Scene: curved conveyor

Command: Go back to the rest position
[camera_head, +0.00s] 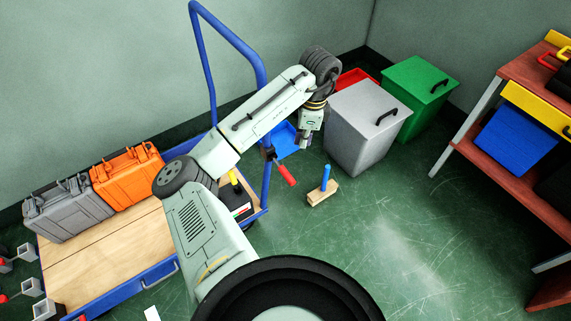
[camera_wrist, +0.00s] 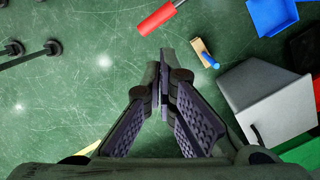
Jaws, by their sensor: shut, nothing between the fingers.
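My gripper (camera_wrist: 165,65) is shut and empty in the wrist view, its two dark fingers meeting at the tips over the green floor. In the head view my arm reaches up and to the right, and my gripper (camera_head: 304,138) hangs at its end, left of the grey bin (camera_head: 355,140). The fingertips are small and hard to make out there. Nothing is held.
A blue-framed cart (camera_head: 110,285) carries an orange case (camera_head: 127,178) and a grey case (camera_head: 68,210). A wooden block with a blue peg (camera_head: 322,194) lies on the floor. A green bin (camera_head: 416,88) and a red shelf (camera_head: 500,180) stand right.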

